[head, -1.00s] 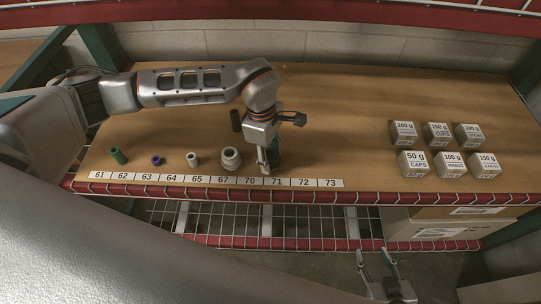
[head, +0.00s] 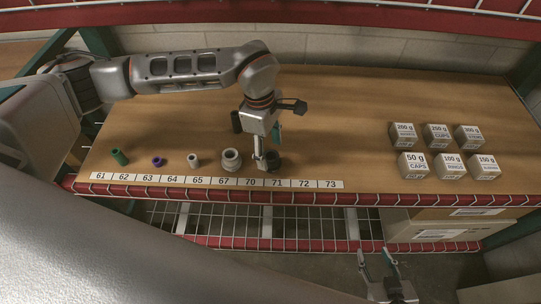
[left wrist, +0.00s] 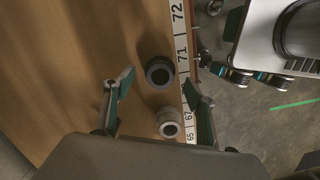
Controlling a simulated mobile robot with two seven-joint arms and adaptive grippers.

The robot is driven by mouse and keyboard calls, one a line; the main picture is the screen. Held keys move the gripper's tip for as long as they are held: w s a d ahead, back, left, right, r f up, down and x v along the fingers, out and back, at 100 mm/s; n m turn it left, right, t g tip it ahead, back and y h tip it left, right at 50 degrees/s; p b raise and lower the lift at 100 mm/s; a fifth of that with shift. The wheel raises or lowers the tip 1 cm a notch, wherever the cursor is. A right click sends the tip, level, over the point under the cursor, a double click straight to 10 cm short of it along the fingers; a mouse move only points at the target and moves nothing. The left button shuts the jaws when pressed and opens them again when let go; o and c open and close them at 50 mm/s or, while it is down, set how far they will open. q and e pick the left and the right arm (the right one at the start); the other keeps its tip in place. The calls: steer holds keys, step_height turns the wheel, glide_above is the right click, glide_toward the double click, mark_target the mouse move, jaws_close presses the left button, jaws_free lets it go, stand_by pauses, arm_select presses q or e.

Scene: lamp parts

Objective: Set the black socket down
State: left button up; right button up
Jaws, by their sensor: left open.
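The black socket (head: 273,163) stands upright on the wooden shelf, behind the strip around labels 70 and 71. In the left wrist view it shows as a dark ring (left wrist: 160,72). My left gripper (head: 268,148) is open above it. In the left wrist view its fingertips (left wrist: 158,84) are spread, one on each side of the socket and apart from it. In the head view a finger hides part of the socket's left side. My right gripper (head: 376,256) is open and empty at the bottom, in front of the shelf.
Left of the black socket stand a large grey-white socket (head: 231,160), a small white one (head: 193,160), a purple one (head: 158,161) and a green one (head: 120,157). Labelled boxes (head: 412,166) stand at right. The shelf between is clear. A dark shape (head: 236,122) shows beside my left gripper.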

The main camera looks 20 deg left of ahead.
mark_target(266, 154)
arm_select(q)
step_height(266, 154, up, 8)
steer(key=shift+a, duration=0.45)
stand_by(0.3)
